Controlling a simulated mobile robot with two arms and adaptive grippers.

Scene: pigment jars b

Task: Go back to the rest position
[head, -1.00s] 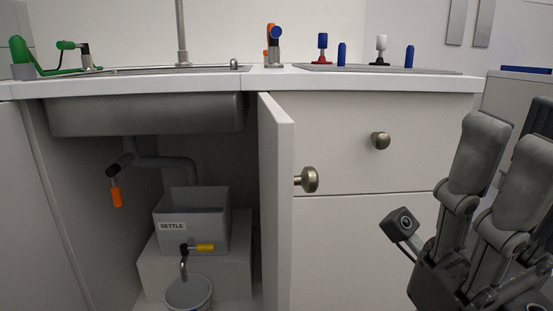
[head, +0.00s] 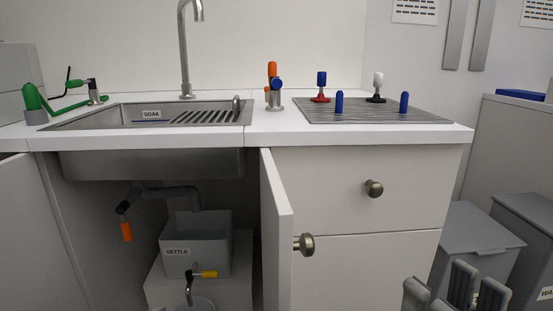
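My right gripper (head: 455,292) shows at the bottom right of the head view, cut off by the lower edge. Its grey fingers stand apart with nothing seen between them, and its base is hidden. It is low in front of the drawer unit, clear of the counter. My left gripper is not in view.
The cabinet door (head: 277,232) stands open under the sink (head: 150,165). Inside are a grey SETTLE box (head: 198,258) and a bucket. Grey bins (head: 478,240) stand at the far right.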

